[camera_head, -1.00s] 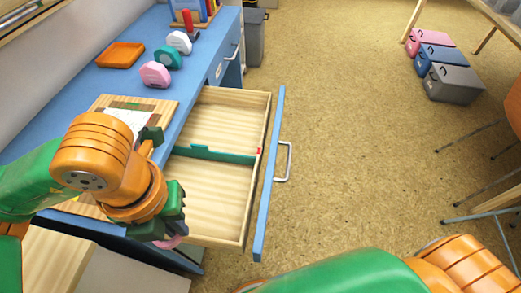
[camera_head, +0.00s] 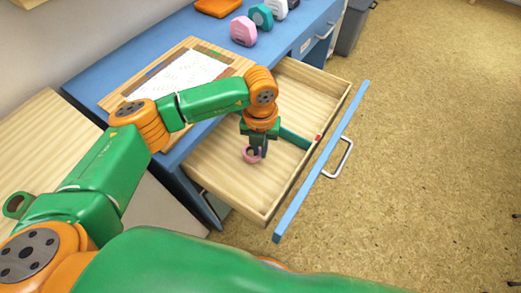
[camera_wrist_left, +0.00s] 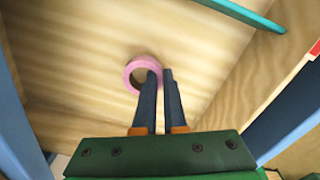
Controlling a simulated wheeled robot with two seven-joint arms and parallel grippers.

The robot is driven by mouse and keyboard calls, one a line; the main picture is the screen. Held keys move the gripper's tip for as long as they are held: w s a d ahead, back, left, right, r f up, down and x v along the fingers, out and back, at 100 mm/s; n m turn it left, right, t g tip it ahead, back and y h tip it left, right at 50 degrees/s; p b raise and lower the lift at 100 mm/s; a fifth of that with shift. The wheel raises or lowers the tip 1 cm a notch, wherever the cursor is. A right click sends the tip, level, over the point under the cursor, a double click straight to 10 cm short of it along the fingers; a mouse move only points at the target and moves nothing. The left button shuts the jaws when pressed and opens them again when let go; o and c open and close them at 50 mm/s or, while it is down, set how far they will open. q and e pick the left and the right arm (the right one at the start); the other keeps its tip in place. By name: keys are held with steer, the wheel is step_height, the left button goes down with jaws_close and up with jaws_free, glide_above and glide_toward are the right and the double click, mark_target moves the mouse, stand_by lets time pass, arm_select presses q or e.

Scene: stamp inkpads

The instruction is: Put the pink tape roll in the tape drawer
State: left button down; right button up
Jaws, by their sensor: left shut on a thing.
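In the left wrist view, the left gripper (camera_wrist_left: 160,75) is shut on the right side of the roll (camera_wrist_left: 131,80), with the drawer's wooden floor (camera_wrist_left: 70,100) below. I cannot tell whether the roll touches the floor. My right gripper is not in view.
The drawer's blue front (camera_head: 320,165) has a metal handle (camera_head: 340,158).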

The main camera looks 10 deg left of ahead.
arm_select(q)
steer(key=shift+f, duration=0.65)
steer(key=shift+f, duration=0.1)
steer(key=c, duration=1.4)
jaws_free()
steer(key=shift+f, duration=0.1)
steer(key=o, duration=0.4)
